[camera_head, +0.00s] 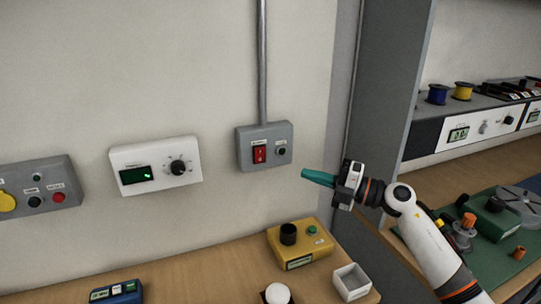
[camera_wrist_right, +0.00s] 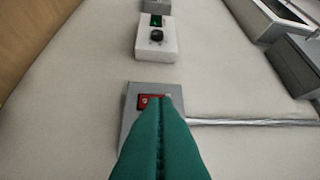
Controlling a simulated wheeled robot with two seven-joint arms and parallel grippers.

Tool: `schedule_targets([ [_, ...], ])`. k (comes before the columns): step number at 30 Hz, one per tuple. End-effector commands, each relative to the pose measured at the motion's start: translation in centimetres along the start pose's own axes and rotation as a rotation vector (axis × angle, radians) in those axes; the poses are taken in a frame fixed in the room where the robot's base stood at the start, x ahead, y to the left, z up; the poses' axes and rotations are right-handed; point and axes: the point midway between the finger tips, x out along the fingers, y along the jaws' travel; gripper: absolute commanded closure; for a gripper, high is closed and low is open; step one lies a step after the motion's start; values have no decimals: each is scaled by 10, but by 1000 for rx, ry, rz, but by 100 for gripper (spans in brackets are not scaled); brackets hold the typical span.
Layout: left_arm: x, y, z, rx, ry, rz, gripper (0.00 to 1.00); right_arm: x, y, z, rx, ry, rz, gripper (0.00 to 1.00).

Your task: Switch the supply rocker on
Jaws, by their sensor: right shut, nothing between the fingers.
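The red supply rocker (camera_head: 259,153) sits on a grey wall box (camera_head: 247,135) with a small dark knob (camera_head: 281,152) to its right. A conduit runs up the wall from the box. My right gripper (camera_head: 305,174) is shut and empty, its teal fingers pointing left toward the box, a little right of and below it. In the right wrist view the closed fingers (camera_wrist_right: 160,105) cover the lower part of the box, and the red rocker (camera_wrist_right: 147,100) shows just past their tips. I cannot tell which way the rocker is tipped. My left gripper is not in view.
A white wall unit (camera_head: 190,152) with a green display and knob is left of the box. A grey panel (camera_head: 40,203) with buttons is farther left. Below, the wooden bench (camera_head: 205,270) holds a yellow box (camera_head: 292,262) and a white bin (camera_head: 352,284).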

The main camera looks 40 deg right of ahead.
Motion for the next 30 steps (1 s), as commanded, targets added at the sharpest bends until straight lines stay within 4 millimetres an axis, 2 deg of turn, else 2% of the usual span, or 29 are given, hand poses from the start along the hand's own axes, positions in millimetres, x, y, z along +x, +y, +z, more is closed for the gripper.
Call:
schedule_targets([
  [14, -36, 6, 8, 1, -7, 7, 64, 96, -6, 0, 2, 0, -6, 100],
  [21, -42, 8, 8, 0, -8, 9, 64, 115, -2, -22, 3, 1, -3, 100],
  [30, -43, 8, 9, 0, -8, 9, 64, 121, 0, -28, 1, 0, 0, 100],
])
